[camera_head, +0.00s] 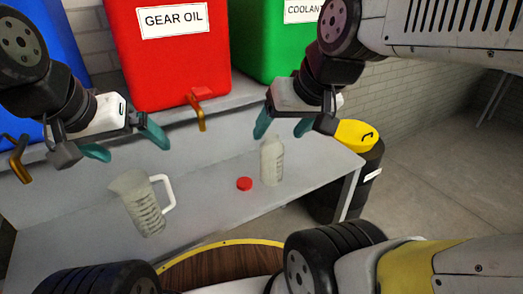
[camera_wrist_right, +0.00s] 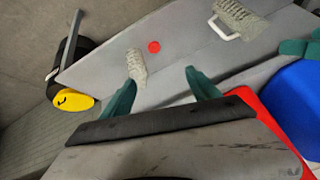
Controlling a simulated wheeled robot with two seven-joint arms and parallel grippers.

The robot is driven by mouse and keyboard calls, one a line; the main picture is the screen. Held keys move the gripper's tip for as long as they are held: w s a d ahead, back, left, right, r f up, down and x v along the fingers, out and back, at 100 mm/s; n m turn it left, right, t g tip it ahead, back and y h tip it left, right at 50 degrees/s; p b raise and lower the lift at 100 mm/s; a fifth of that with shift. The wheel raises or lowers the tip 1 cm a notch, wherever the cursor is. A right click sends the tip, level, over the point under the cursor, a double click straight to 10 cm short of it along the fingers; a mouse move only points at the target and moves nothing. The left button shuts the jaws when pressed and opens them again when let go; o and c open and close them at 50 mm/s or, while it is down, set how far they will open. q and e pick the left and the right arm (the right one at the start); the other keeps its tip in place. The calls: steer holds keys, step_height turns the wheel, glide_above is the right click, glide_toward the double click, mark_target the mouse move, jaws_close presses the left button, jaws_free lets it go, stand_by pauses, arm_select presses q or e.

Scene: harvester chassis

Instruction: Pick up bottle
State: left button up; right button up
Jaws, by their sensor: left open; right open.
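The bottle (camera_head: 272,162) is pale and translucent with a narrow neck. It stands upright on the grey bench, right of a red cap (camera_head: 244,184). In the right wrist view the bottle (camera_wrist_right: 137,68) shows beside one fingertip. My right gripper (camera_head: 284,128) is open and empty, just above the bottle in the head view. Its two teal fingers (camera_wrist_right: 160,90) are spread wide in the right wrist view. My left gripper (camera_head: 126,145) is open and empty, above and left of a measuring jug (camera_head: 139,205) with a white handle.
The grey bench (camera_head: 220,210) carries the jug and cap. A red GEAR OIL tank (camera_head: 165,65) with an orange tap (camera_head: 201,105) and a green COOLANT tank (camera_head: 258,45) stand behind. A yellow-lidded black drum (camera_head: 357,135) stands past the bench's right end.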

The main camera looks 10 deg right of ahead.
mark_target(274, 136)
stand_by(0.4)
steer(key=o, duration=0.6)
steer(key=shift+w, duration=0.25)
steer(key=shift+o, duration=0.2)
steer(key=w+d+f+g, duration=0.2)
steer(key=w+f+g, duration=0.1)
steer(key=w, duration=0.9)
steer(key=shift+d+h, duration=0.2)
steer(key=shift+h, duration=0.2)
steer(key=w+d+f+g, duration=0.1)
steer(key=w+f, duration=0.2)
steer(key=w+f+g, duration=0.1)
steer(key=w+f, duration=0.3)
steer(key=w+d+f+g+h, duration=0.1)
steer(key=w+f, duration=0.3)
steer(key=shift+w+d, duration=0.15)
steer(key=shift+d, duration=0.2)
steer(key=shift+w+d+f, duration=0.1)
steer(key=shift+w+f, duration=0.1)
steer(key=shift+f, duration=0.4)
steer(key=shift+w+f, duration=0.1)
steer(key=shift+f, duration=3.45)
